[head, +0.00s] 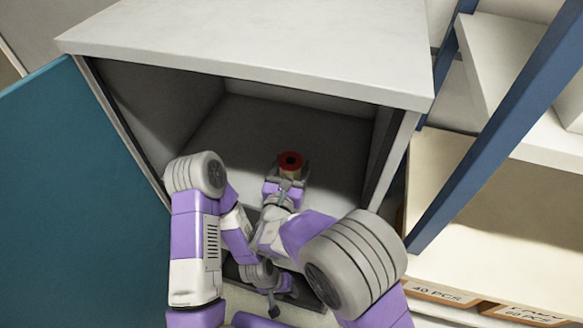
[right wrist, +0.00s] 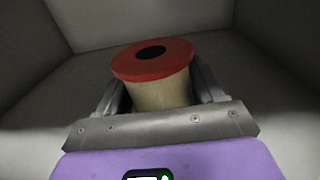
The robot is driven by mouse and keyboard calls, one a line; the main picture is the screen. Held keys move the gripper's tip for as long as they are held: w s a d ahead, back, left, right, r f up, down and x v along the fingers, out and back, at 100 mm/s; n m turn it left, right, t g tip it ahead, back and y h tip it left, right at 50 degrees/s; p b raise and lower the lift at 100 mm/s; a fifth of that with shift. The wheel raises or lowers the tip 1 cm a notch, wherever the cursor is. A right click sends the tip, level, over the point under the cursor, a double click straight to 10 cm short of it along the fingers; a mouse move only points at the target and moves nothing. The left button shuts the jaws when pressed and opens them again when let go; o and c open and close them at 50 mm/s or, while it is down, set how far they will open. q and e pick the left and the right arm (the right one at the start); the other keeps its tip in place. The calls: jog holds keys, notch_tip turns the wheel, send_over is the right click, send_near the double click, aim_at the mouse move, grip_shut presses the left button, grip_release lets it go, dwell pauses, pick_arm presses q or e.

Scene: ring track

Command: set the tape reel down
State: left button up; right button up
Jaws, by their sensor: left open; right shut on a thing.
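The tape reel (head: 290,163) has a red top flange with a dark hole and a tan body. My right gripper (head: 289,178) is shut on it inside the open cabinet (head: 250,62). In the right wrist view the reel (right wrist: 153,72) stands upright between the two fingers of the right gripper (right wrist: 160,92). Whether the reel's underside touches the cabinet floor (head: 245,130) cannot be told. My left gripper (head: 273,300) is open and empty, low in the head view and outside the cabinet, below the right arm.
The cabinet's teal door (head: 80,200) stands open at the left. Side walls and a top panel bound the space around my right gripper. A rack with a blue post (head: 490,130) and shelves with labelled boxes (head: 440,292) stands at the right. The cabinet floor behind the reel looks bare.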

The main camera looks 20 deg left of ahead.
jog(key=shift+r, duration=0.1)
jog(key=shift+f, duration=0.2)
jog(key=o, duration=1.1)
jog(key=shift+o, duration=0.2)
jog(key=shift+r, duration=0.2)
jog(key=shift+s, duration=0.25)
jog(key=s, duration=1.1)
jog(key=shift+s+d+b, duration=0.15)
jog(key=shift+s+b, duration=0.1)
jog(key=shift+b, duration=0.05)
